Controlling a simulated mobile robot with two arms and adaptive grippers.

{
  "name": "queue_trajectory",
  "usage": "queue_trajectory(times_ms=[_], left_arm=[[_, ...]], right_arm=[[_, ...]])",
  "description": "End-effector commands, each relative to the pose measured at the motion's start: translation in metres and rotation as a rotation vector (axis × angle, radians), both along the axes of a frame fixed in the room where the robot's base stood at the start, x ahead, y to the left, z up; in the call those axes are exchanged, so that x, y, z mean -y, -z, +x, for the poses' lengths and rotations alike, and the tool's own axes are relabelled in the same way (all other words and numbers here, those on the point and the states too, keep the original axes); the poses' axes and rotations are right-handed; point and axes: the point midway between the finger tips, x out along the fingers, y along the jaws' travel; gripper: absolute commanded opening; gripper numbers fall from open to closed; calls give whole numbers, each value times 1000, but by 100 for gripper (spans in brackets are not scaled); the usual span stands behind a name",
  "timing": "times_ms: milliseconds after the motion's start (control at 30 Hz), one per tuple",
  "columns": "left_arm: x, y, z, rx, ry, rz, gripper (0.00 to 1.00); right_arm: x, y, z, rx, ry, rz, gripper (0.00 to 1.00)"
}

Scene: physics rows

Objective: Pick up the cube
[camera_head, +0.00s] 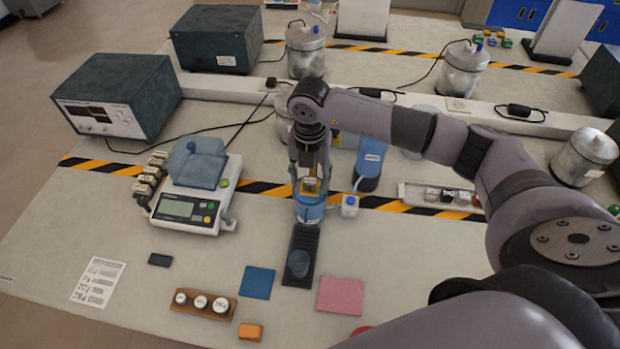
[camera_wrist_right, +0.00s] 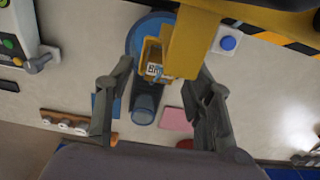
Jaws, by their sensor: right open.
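A small yellow block (camera_head: 311,187), which looks like the cube, sits at the top of a blue round vessel (camera_head: 308,213). In the right wrist view, the block (camera_wrist_right: 153,54) carries a white label with dark letters, partly readable as "BR". My right gripper (camera_head: 310,180) is open above the vessel, its fingers on either side of the block. In the wrist view the fingers (camera_wrist_right: 166,72) stand apart with a gap to the block; I see no contact. A larger yellow part in the foreground hides some of the block. My left gripper is not in view.
A dark stand (camera_head: 302,271) with a blue oval is in front. A scale (camera_head: 190,207) is left, a blue bottle (camera_head: 370,166) behind right. Blue (camera_head: 258,282) and pink (camera_head: 340,295) pads lie in front.

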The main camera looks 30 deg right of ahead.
Motion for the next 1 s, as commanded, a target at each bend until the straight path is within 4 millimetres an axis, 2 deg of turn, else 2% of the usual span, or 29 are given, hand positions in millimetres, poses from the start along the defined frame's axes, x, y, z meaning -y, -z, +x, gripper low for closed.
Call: queue_trajectory(times_ms=[300, 1000], left_arm=[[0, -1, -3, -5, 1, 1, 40], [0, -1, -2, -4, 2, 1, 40]], right_arm=[[0, 6, 0, 0, -1, 0, 48], [0, 6, 0, 1, 0, -1, 1]])
